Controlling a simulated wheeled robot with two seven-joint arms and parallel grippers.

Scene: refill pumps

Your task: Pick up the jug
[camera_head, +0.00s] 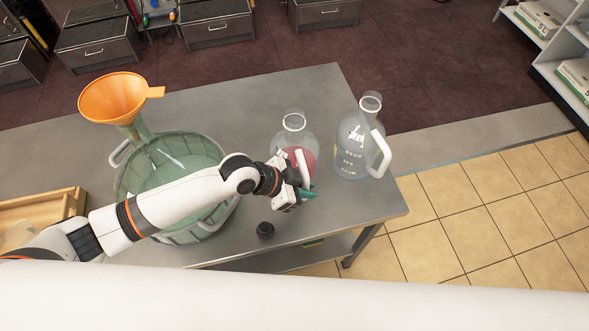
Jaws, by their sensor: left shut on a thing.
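A clear jug with red contents (297,137) stands at the middle right of the grey table, with a white ring at its neck and a white handle on its near side. My left gripper (304,191) reaches in from the left and is shut on this jug's handle, low on the near side. The wrist hides part of the jug's lower body and the exact grip. A second clear jug (352,150) with dark print and a white handle stands to its right, apart from the gripper. My right gripper is not in view.
A large green glass vessel (165,158) in a basket, with an orange funnel (112,98) in its neck, stands at the left under my arm. A black cap (265,230) lies near the front edge of the table (235,100). A wooden tray (62,205) is far left.

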